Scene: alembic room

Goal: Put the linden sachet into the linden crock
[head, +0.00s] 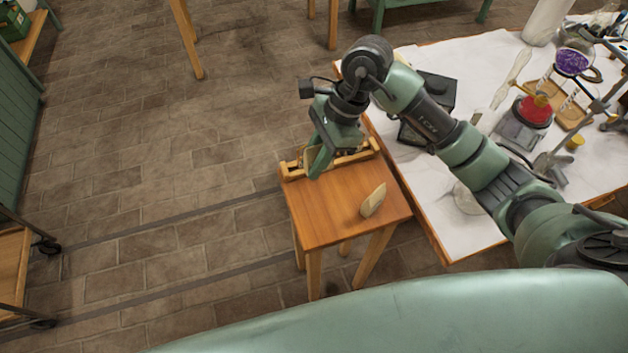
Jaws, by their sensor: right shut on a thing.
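My right gripper (320,163) reaches down over a low wooden rack (358,156) at the back of a small wooden stool table. It is shut on a small pale thing, mostly hidden by the fingers, that looks like a sachet. Another pale beige sachet-like piece (373,200) lies alone on the right part of the stool top. I cannot read any label, so I cannot tell which is the linden sachet. I cannot make out a linden crock. My left gripper is not in view.
The small stool table (325,215) has a mostly bare top. To its right, a large white-topped table (440,215) holds a dark box (437,90), a red-topped apparatus (534,111) and a purple-filled bowl (572,62). Open tiled floor (150,170) lies left.

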